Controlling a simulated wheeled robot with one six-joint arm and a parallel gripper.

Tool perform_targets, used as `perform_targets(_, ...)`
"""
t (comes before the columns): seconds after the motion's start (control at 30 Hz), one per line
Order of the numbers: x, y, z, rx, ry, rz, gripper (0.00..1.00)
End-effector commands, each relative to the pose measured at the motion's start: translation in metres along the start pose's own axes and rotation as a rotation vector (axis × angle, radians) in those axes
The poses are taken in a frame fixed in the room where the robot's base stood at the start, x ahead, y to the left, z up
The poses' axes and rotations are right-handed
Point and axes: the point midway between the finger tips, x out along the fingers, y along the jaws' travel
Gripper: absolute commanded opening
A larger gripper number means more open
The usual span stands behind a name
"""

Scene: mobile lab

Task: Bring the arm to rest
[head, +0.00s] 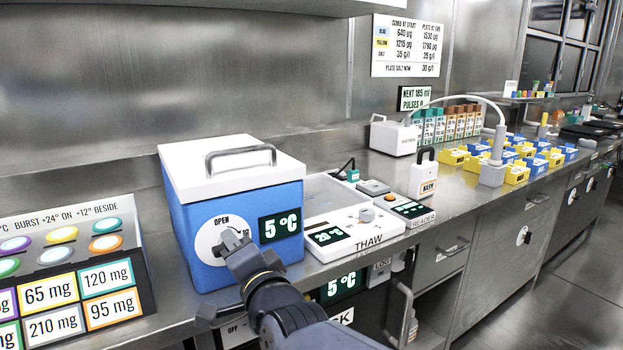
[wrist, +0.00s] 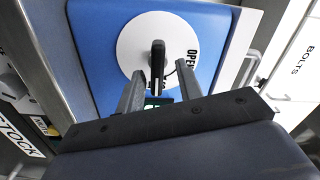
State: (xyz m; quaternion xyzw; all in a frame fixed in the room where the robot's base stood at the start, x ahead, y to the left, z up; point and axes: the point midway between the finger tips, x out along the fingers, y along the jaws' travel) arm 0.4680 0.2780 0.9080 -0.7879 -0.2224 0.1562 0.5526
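My arm reaches up from the bottom of the head view to the front of a blue box with a white lid (head: 182,215). My gripper (head: 233,243) is at the white round dial (head: 205,240) marked OPEN on that front. In the wrist view my gripper (wrist: 160,68) has its two fingers apart, one on each side of the dial's black handle (wrist: 157,60). Gaps show between the handle and both fingers, so the gripper looks open and not clamped. The white dial (wrist: 130,45) shows behind the handle. My gripper hides part of the dial in the head view.
The box's display (head: 280,226) reads 5 °C. A white THAW unit (head: 340,240) stands close on its right, and a board of mg labels (head: 70,215) on its left. A cabinet handle (head: 400,310) juts out below the bench. Open floor lies at right.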

Motion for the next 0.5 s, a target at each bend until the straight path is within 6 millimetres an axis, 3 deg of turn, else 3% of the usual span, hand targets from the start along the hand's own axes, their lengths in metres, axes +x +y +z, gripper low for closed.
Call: perform_targets(0.5, 0.0, -0.0035, 0.0, -0.25, 0.0, 0.001, 0.35)
